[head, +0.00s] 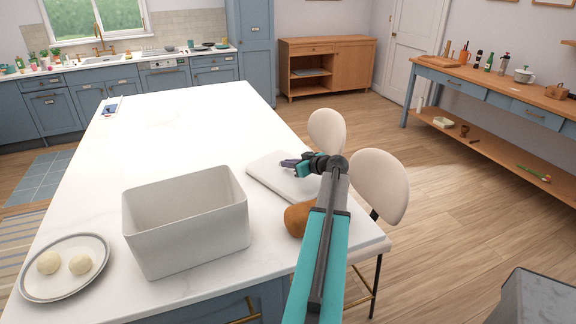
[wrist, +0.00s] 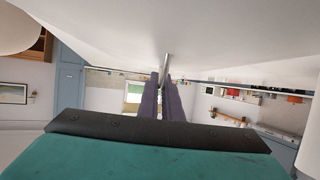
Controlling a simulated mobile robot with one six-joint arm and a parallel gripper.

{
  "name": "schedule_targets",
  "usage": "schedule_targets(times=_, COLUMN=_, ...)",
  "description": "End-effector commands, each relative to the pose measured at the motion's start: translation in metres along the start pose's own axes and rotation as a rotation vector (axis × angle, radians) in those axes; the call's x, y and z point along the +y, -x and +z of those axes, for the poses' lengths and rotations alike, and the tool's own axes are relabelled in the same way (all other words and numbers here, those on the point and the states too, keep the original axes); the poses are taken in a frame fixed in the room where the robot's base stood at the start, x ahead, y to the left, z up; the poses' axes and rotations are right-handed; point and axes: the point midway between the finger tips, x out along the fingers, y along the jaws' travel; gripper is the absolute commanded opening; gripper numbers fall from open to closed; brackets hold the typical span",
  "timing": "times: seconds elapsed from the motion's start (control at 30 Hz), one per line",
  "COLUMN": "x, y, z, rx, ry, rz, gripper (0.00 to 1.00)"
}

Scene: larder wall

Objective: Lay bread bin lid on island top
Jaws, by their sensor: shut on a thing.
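The bread bin lid (head: 262,174) is a flat white slab, level over the island top (head: 185,125), right of the bread bin. I cannot tell whether it touches the top. My gripper (head: 288,164) is at its far side, shut on it. In the wrist view my gripper (wrist: 164,80) has its purple fingers closed on a thin grey part against a broad white surface. My arm hides the lid's right part. The white bread bin (head: 186,222) stands open on the island, apart from the lid.
A brown loaf (head: 297,219) lies near the lid, partly behind my arm. A plate (head: 34,286) with two pale balls is at the near left. A tablet-like thing (head: 112,106) lies at the far left. Two pale chairs (head: 380,185) line the right edge. The island's far middle is clear.

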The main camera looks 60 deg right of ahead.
Motion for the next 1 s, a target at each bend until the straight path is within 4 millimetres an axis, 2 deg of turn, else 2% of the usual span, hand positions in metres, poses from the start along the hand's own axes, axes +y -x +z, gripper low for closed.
schedule_targets(times=0.17, x=-0.0005, y=-0.0032, z=0.0065, rx=0.002, ry=-0.001, rz=-0.001, gripper=0.00)
schedule_targets(times=0.67, x=-0.0010, y=-0.0051, z=0.0099, rx=0.002, ry=0.000, rz=-0.001, gripper=0.00)
schedule_targets(times=0.7, x=-0.0011, y=-0.0051, z=0.0104, rx=0.000, ry=0.000, rz=-0.002, gripper=0.09)
schedule_targets(times=0.8, x=-0.0013, y=-0.0050, z=0.0100, rx=0.000, ry=0.000, rz=-0.002, gripper=0.24)
schedule_targets(times=1.0, x=-0.0015, y=-0.0052, z=0.0099, rx=0.000, ry=0.000, rz=-0.002, gripper=0.24)
